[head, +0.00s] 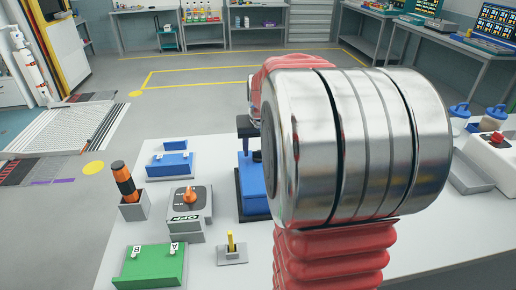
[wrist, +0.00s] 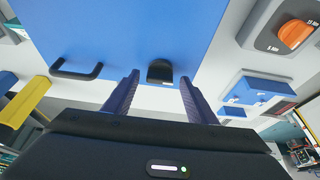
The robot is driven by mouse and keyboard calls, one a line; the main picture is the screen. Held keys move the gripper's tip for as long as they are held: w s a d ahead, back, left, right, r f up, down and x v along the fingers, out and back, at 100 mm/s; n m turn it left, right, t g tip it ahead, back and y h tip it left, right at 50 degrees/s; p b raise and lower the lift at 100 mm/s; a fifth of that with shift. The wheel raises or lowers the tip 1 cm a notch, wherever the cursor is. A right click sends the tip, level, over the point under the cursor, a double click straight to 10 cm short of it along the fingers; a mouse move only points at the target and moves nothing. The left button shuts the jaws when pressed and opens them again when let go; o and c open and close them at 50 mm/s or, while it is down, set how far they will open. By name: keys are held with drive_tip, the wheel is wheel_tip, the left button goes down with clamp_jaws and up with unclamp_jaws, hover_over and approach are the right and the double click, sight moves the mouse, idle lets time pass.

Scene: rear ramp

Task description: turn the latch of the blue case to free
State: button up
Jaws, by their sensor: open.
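The blue case (head: 250,185) stands on the light table in the head view, partly hidden behind my arm. In the wrist view its blue face (wrist: 140,30) fills the top of the picture. The latch (wrist: 160,72) is a small black tab at the near edge of that face. A black handle (wrist: 77,70) sits left of it. My gripper (wrist: 160,79) is open, with one finger on each side of the latch in the picture. I cannot tell whether the fingers touch it. In the head view my arm hides most of the gripper.
A grey box with an orange knob (head: 189,196), a smaller blue box (head: 170,165), a green switch box (head: 150,268), a yellow lever (head: 230,242) and an orange-black cylinder (head: 124,182) stand left of the case. A red-button box (head: 495,145) is far right.

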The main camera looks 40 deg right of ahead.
drive_tip(key=shift+c, duration=0.4)
drive_tip(key=c, duration=1)
drive_tip(key=shift+m, duration=0.6)
drive_tip(key=shift+w+a+m+g+h, duration=0.15)
drive_tip(key=shift+m+g+h, duration=0.45)
drive_tip(key=shift+m, duration=1.1)
drive_tip(key=m+g, duration=0.1)
drive_tip(key=m, duration=0.1)
drive_tip(key=m+g, duration=0.1)
drive_tip(key=m, duration=0.2)
drive_tip(key=shift+w+h, duration=0.2)
drive_tip(key=shift+h, duration=0.2)
drive_tip(key=m, duration=0.2)
drive_tip(key=m+g, duration=0.1)
drive_tip(key=m, duration=0.1)
drive_tip(key=shift+w+g, duration=0.15)
drive_tip(key=shift+g, duration=0.15)
drive_tip(key=m, duration=0.2)
drive_tip(key=m+g, duration=0.1)
drive_tip(key=m, duration=0.1)
drive_tip(key=shift+g+y, duration=0.3)
drive_tip(key=shift+y, duration=0.1)
drive_tip(key=shift+m, duration=0.3)
drive_tip(key=o, duration=1.1)
